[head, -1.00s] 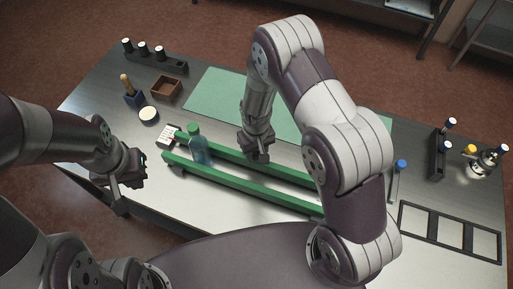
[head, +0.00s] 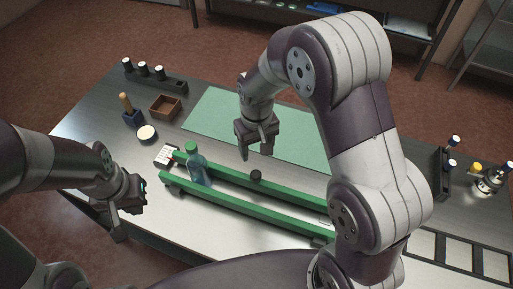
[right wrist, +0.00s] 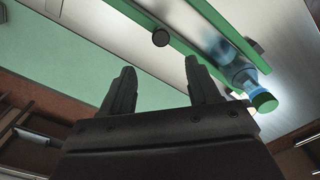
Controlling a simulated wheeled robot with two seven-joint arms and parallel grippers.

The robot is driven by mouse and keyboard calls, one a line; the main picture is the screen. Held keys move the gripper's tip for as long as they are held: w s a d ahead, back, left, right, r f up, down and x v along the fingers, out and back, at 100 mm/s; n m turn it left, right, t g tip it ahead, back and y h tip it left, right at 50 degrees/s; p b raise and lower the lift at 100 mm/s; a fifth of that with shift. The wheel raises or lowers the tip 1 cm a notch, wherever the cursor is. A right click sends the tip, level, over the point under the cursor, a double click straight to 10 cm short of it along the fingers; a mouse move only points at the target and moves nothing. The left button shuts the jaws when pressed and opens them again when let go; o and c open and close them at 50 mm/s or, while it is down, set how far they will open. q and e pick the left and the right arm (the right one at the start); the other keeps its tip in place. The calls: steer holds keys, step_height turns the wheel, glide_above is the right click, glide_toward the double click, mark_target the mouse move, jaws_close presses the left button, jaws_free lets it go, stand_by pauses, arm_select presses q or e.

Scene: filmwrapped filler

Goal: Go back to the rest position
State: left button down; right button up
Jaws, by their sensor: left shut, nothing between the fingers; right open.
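My right gripper (head: 258,151) is open and empty above the near edge of the green mat, behind the green rails. Its two dark fingers (right wrist: 163,88) show apart in the right wrist view. My left gripper (head: 133,197) is shut and empty at the left front of the table, left of the rails. A small dark round piece (head: 255,175) is at the far green rail, apart from my right gripper. It also shows in the right wrist view (right wrist: 161,38).
A clear bottle with a green cap (head: 197,168) stands upright at the rails (head: 240,202). The green mat (head: 215,112) is clear. A wooden box (head: 165,107), a white-topped jar (head: 147,134) and a rack of vials (head: 157,78) stand left. A black frame (head: 455,252) lies right.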

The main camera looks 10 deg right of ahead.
steer(key=shift+r, duration=0.15)
stand_by(0.3)
steer(key=s+d+m+t+b, duration=0.1)
steer(key=s+d+m+b, duration=0.1)
steer(key=s+d+b, duration=0.2)
steer(key=s+d, duration=0.3)
steer(key=s, duration=0.4)
steer(key=shift+f, duration=0.3)
steer(key=shift+s+d, duration=0.2)
steer(key=shift+s, duration=0.05)
steer(key=shift+w, duration=0.1)
